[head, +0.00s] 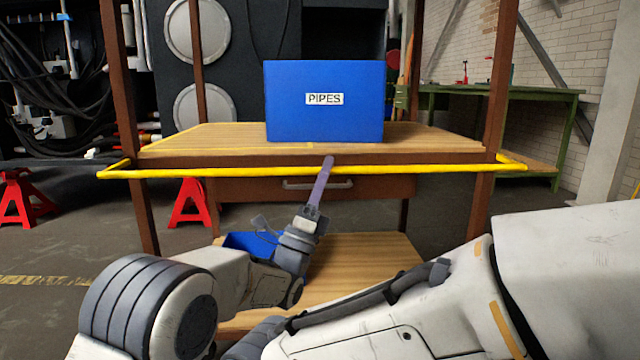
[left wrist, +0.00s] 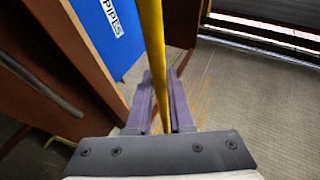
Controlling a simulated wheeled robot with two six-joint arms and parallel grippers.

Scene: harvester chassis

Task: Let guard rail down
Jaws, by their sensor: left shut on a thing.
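The yellow guard rail (head: 430,167) runs level across the front of the wooden shelf (head: 440,138), at about the height of the shelf's front edge. Its ends bend back beside the brown posts. My left gripper (head: 326,170) reaches up to the middle of the rail. In the left wrist view the rail (left wrist: 151,35) passes between the purple fingers of my left gripper (left wrist: 160,100), which are shut on it. My right arm crosses the lower right of the head view, and its gripper is not in view.
A blue box marked PIPES (head: 324,120) stands on the shelf. A drawer with a handle (head: 312,184) is under it. A lower board (head: 375,260) holds a blue bin (head: 238,241). Red stands (head: 190,203) are at the left, a green workbench (head: 545,100) at the right.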

